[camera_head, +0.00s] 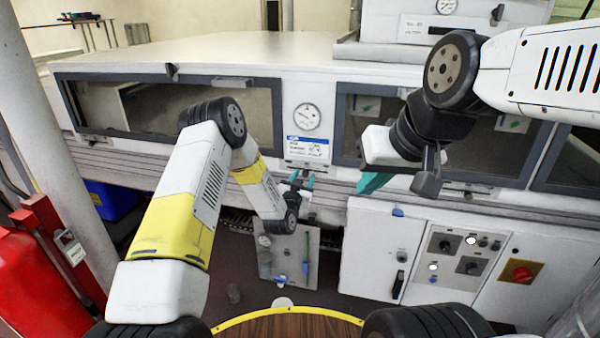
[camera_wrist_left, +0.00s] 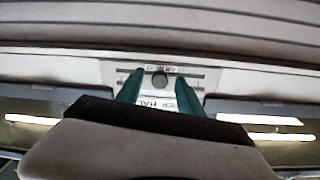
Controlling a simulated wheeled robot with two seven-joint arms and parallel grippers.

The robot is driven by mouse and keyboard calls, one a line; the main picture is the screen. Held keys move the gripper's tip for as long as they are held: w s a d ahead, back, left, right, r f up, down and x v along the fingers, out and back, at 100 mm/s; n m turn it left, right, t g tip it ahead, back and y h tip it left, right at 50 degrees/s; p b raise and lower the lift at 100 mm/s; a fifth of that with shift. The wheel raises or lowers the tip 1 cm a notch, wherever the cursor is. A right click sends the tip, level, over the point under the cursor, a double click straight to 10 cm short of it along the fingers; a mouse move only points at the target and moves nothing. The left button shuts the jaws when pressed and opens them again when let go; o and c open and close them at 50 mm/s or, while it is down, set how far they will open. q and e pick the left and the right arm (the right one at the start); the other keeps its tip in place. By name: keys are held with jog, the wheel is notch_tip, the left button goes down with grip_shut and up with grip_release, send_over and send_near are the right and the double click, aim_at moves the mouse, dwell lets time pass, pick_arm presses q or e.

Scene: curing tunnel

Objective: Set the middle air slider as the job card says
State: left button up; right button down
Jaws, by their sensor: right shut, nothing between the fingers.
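The middle air slider shows in the left wrist view as a pale slotted plate (camera_wrist_left: 192,75) with a dark round knob (camera_wrist_left: 159,81); its lettering is too blurred to read. In the head view the slider is mostly hidden by my left gripper (camera_head: 301,180). That gripper is open; its teal fingers (camera_wrist_left: 160,76) appear on either side of the knob, and I cannot tell whether they touch it. The job card (camera_head: 307,149), blue and white, hangs under the gauge, its text too small to read. My right gripper (camera_head: 374,183) is shut and empty, to the right.
A round gauge (camera_head: 307,117) sits above the card, between dark-framed windows. A white control cabinet (camera_head: 385,250) with a red switch (camera_head: 521,273) stands below right. A grey panel (camera_head: 287,257) is below my left gripper. A red extinguisher (camera_head: 28,285) stands at left.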

pick_arm(q)
jog(key=shift+s, duration=0.1)
jog(key=v, duration=0.7)
jog(key=shift+s+a, duration=0.15)
jog(key=shift+s, duration=0.15)
jog(key=w+a+r+g, duration=0.1)
jog(key=a+r+g, duration=0.25)
jog(key=r, duration=0.65)
jog(key=s+a+r+n+g+y, duration=0.1)
jog(key=s+a+r, duration=0.2)
jog(key=r, duration=0.2)
jog(key=s+a+r+g+y, duration=0.1)
jog(key=s+a+r, duration=0.2)
jog(key=r, duration=0.2)
jog(key=s+a+r+n+g, duration=0.1)
jog(key=s+a+r, duration=0.1)
jog(key=s, duration=0.8)
jog(key=s+a+r+n+g+y, duration=0.1)
jog(key=s+a+r+g, duration=0.1)
jog(key=s, duration=0.9)
jog(key=s+a+r+n+g, duration=0.2)
jog(key=s+a, duration=0.2)
jog(key=s, duration=0.6)
jog(key=shift+s+y, duration=0.25)
jog(key=shift+y, duration=0.05)
